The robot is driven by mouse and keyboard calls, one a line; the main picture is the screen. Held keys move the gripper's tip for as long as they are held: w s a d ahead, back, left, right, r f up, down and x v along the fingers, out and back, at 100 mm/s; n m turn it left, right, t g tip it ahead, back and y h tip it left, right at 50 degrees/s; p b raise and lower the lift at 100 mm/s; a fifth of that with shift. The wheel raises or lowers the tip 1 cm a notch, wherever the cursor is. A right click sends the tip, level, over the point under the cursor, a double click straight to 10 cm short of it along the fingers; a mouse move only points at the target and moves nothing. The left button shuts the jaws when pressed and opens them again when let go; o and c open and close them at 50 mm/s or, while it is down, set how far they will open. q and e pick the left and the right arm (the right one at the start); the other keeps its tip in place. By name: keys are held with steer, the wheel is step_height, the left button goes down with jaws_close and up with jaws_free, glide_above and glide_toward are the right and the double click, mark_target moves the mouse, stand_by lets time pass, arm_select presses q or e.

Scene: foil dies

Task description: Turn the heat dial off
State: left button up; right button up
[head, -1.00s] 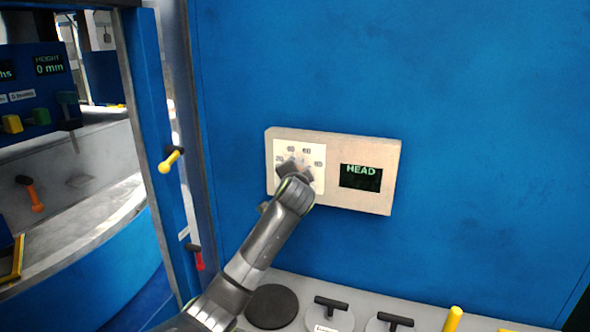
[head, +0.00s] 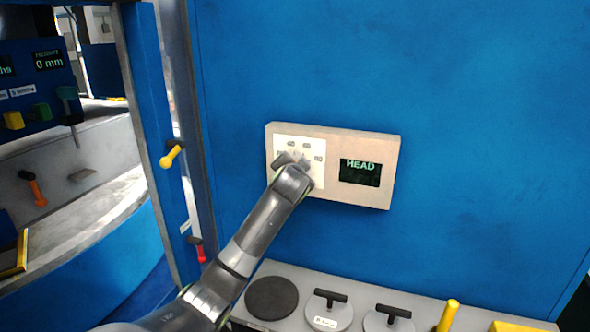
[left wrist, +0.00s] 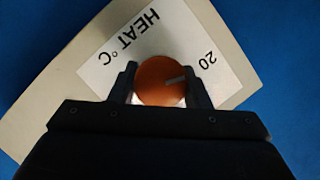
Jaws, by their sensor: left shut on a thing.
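My left gripper (left wrist: 171,84) is shut on the dial, one finger on each side. In the head view my left gripper (head: 296,163) covers the dial on the beige panel (head: 330,199). The numbers around the plate are partly hidden there. My right gripper is not in view.
A dark display (head: 360,173) on the panel reads "HEAD". Below, a grey ledge (head: 420,311) carries a black disc (head: 272,298), two T-handled pieces and a yellow peg (head: 447,316). Yellow and red levers are on the blue post at left. The blue wall around the panel is clear.

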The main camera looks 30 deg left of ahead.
arm_select(q)
steer(key=o, duration=1)
steer(key=shift+f, duration=0.1)
steer(key=shift+s+d+b, duration=0.25)
steer(key=shift+s+b, duration=0.05)
steer(key=shift+s, duration=0.1)
steer(key=b+v, duration=0.5)
steer(key=v, duration=1.1)
steer(key=shift+s, duration=0.2)
